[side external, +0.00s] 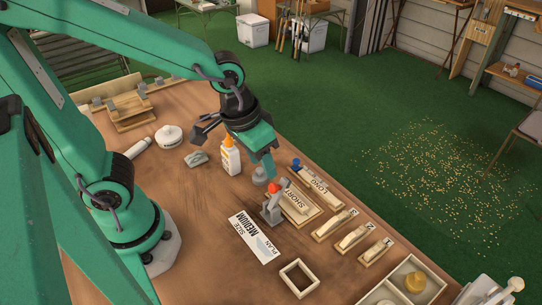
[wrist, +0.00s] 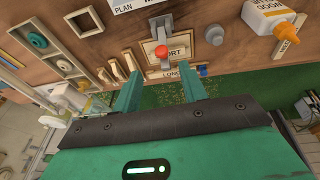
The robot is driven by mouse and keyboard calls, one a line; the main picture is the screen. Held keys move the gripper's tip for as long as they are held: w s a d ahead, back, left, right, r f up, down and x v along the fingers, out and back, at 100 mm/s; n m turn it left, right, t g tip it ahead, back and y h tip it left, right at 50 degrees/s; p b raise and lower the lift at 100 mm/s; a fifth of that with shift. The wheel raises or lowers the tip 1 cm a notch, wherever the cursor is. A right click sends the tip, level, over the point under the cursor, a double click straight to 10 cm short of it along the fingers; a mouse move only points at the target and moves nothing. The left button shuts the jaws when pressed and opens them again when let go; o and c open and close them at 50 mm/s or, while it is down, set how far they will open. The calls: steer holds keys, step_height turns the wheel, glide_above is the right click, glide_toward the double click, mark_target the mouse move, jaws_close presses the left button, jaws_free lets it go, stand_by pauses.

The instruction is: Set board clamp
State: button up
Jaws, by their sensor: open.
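The grey board clamp (side external: 271,208) stands at the near end of the board marked SHORT (side external: 301,204); its red-tipped lever (side external: 273,188) points up. In the wrist view the red tip (wrist: 162,51) lies over the SHORT board, and I cannot tell whether the clamp presses on it. The board marked LONG (side external: 317,186) lies just behind, with a blue knob (side external: 296,164) at its end. My gripper (side external: 268,166) is above the table near the boards. In the wrist view its teal fingers (wrist: 162,78) are apart and empty, pointing toward the LONG board.
A glue bottle (side external: 230,156) stands close left of my gripper, with a grey round piece (side external: 260,178) below it. A card reading PLAN SIZE MEDIUM (side external: 254,238) lies in front. Several small numbered boards (side external: 352,238), an empty frame (side external: 298,266) and a tray (side external: 390,285) are to the right.

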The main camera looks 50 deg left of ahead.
mark_target(273, 185)
steer(key=shift+w, duration=0.15)
steer(key=shift+w+d+r+g+y, duration=0.15)
steer(key=shift+w+g+y, duration=0.1)
steer(key=shift+w+g, duration=0.4)
steer(key=shift+w+d+f+g+y, duration=0.15)
steer(key=shift+w+g+y, duration=0.1)
steer(key=shift+w+g, duration=0.4)
steer(key=shift+s+r, duration=0.1)
steer(key=shift+r, duration=0.05)
steer(key=shift+f, duration=3.95)
jaws_close()
